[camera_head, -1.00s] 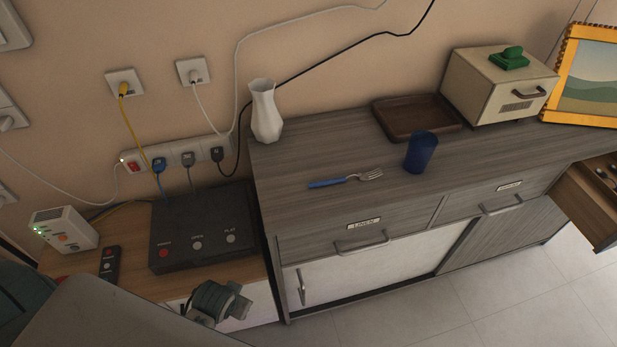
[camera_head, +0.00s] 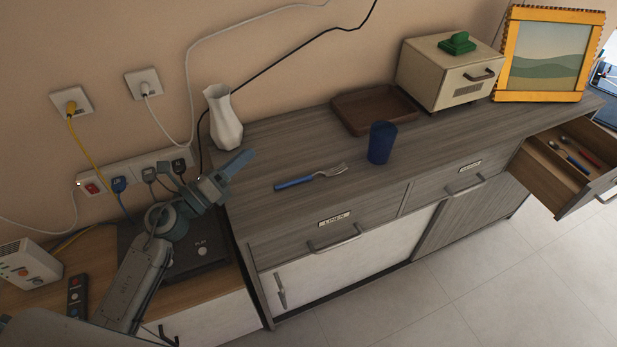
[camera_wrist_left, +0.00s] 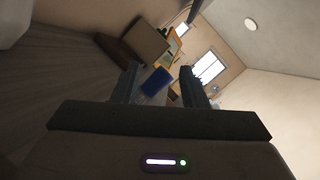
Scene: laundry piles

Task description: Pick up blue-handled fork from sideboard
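The fork (camera_head: 311,177) lies flat on the grey wood sideboard (camera_head: 270,150), its blue handle to the left and its metal tines to the right. My left gripper (camera_head: 247,159) is at the sideboard's left end, beside the white vase and to the left of the fork, apart from it. In the left wrist view the two fingers (camera_wrist_left: 158,84) stand apart with nothing held. The fork cannot be made out in that view. My right gripper is not in view.
A blue cup (camera_head: 381,143) stands right of the fork; it also shows in the wrist view (camera_wrist_left: 156,81). A white vase (camera_head: 223,118), a brown tray (camera_head: 375,109), a cream box (camera_head: 449,74) and a framed picture (camera_head: 548,56) stand behind. A drawer (camera_head: 540,174) is open at right.

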